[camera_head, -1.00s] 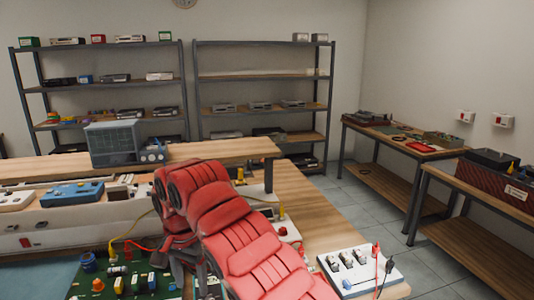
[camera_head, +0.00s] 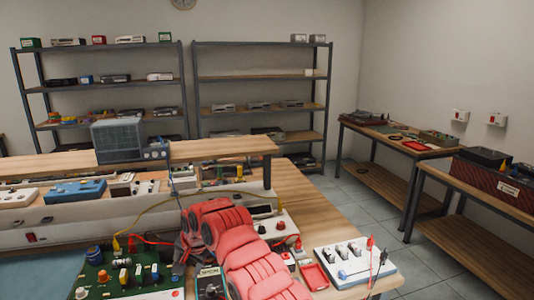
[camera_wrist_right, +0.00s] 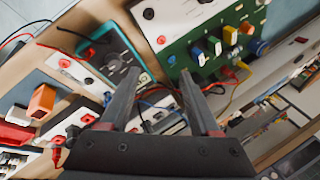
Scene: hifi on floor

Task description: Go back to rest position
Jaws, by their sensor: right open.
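My right arm (camera_head: 240,245), with red padded covers, reaches in from the bottom of the head view over the wooden workbench. My right gripper shows in the right wrist view (camera_wrist_right: 160,95), with its two dark fingers spread apart and nothing between them. It hangs above the bench, over wires and small boxes near the green circuit board (camera_wrist_right: 215,50). In the head view the fingertips are hidden behind the arm. My left gripper is not in view.
The green board with coloured parts (camera_head: 120,280) lies at the front left. A white switch panel (camera_head: 352,262) with red and black leads stands at the right. A raised shelf (camera_head: 50,166) carries a grey instrument (camera_head: 118,140). Floor (camera_head: 400,240) is clear beyond the bench's right side.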

